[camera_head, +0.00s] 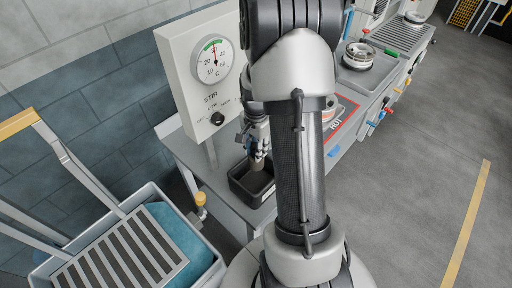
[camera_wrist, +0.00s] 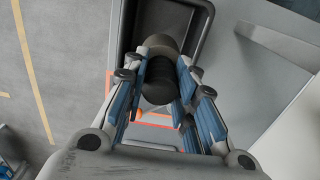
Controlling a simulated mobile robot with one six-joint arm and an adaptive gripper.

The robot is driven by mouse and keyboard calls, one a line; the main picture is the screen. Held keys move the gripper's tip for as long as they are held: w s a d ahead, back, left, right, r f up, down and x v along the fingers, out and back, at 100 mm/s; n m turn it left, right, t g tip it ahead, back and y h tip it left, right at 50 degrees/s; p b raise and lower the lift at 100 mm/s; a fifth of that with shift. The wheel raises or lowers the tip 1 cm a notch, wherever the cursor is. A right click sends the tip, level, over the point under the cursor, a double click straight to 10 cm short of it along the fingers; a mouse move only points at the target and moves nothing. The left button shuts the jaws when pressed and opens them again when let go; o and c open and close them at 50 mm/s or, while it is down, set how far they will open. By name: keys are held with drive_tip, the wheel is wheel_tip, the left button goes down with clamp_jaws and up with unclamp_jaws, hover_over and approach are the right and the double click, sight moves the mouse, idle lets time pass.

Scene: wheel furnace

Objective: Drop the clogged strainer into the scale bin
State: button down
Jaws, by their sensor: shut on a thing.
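My gripper (camera_head: 256,145) is shut on the strainer and points down over the scale bin. In the head view only a small grey-brown part of the strainer (camera_head: 257,164) shows below the fingers. The scale bin (camera_head: 241,190) is a small black open box on the bench. In the wrist view the bin wall (camera_wrist: 198,32) surrounds the strainer's far end. I cannot tell whether the strainer touches the bin floor.
A white panel with a temperature dial (camera_head: 213,60) stands just behind the bin. A red-edged HOT plate (camera_head: 339,121) lies to the right, partly behind my arm. A crate with a slatted rack (camera_head: 125,255) and blue cloth is at lower left. Open floor lies right.

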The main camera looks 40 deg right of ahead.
wheel_tip(320, 180, down, 12)
drive_tip(key=b, duration=0.9)
drive_tip(key=shift+f, duration=0.25)
drive_tip(key=shift+f+b, duration=0.4)
drive_tip(key=shift+f, duration=0.2)
drive_tip(key=c, duration=1.2)
unclamp_jaws()
wheel_tip(320, 180, up, 12)
drive_tip(key=shift+r, duration=0.1)
